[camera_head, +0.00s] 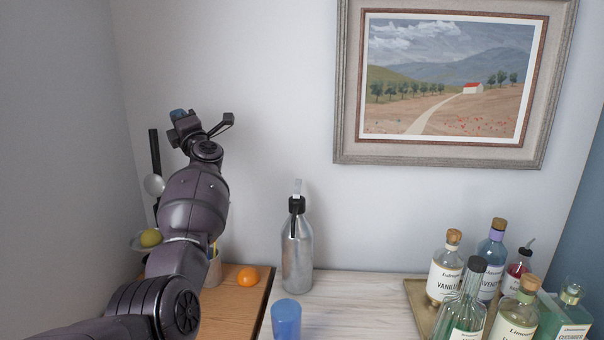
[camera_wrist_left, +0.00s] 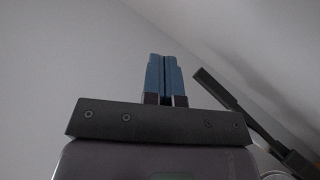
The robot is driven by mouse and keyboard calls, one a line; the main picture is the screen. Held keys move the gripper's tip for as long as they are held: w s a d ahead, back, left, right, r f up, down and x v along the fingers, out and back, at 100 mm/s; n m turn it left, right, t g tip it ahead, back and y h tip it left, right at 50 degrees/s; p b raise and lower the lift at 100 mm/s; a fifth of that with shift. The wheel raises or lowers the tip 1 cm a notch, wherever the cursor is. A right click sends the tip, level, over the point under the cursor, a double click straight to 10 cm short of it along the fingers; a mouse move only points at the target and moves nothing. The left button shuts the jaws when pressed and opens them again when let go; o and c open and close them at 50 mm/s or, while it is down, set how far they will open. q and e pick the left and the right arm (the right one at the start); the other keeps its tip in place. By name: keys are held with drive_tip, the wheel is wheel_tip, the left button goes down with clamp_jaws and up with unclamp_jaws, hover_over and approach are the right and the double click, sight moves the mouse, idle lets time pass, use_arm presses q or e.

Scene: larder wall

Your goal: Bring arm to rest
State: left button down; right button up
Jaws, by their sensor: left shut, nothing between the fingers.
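My left arm comes in from the left in the head view and reaches up in front of the wall. My left gripper (camera_head: 179,114) is at its top end, well above the counter and partly hidden by my wrist. In the left wrist view the two blue fingers of the left gripper (camera_wrist_left: 164,75) are together, with nothing between them. They point at bare wall. My right gripper is in neither view.
Behind my arm are a dark-handled utensil (camera_head: 154,184), a yellow-green fruit (camera_head: 150,238) and an orange (camera_head: 248,276). A metal siphon bottle (camera_head: 297,250), a blue cup (camera_head: 286,320) and a tray (camera_head: 420,302) of several bottles stand right. A framed painting (camera_head: 341,140) hangs above.

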use_arm(q)
drive_tip(key=s+d+r+m+t+h, duration=0.45)
drive_tip(key=m+t+h, duration=0.35)
drive_tip(key=m, duration=0.5)
drive_tip(key=s+f+m+g+h, duration=0.3)
drive_tip(key=s+f+m, duration=0.3)
drive_tip(key=f, duration=0.9)
drive_tip(key=s+d+f+m+g+h, duration=0.1)
drive_tip(key=s+f+m+g+h, duration=0.1)
drive_tip(key=s+f+m, duration=0.4)
drive_tip(key=s+d+f+m+g+h, duration=0.1)
drive_tip(key=s+f+m+g+h, duration=0.2)
drive_tip(key=s+f, duration=1.1)
wheel_tip(320, 180, down, 10)
drive_tip(key=shift+s+d+r+m+g+h, duration=0.1)
drive_tip(key=shift+m+g+h, duration=0.3)
drive_tip(key=shift+m, duration=1.1)
drive_tip(key=s+a+f+g, duration=0.1)
drive_tip(key=s+f+g, duration=0.1)
drive_tip(key=s+f, duration=0.5)
drive_tip(key=s+f+g, duration=0.2)
drive_tip(key=s+f, duration=0.6)
drive_tip(key=s, duration=0.6)
drive_tip(key=shift+s+a+f+n+y, duration=0.2)
drive_tip(key=shift+s+a+n+y, duration=0.05)
drive_tip(key=shift+a+n+y, duration=0.1)
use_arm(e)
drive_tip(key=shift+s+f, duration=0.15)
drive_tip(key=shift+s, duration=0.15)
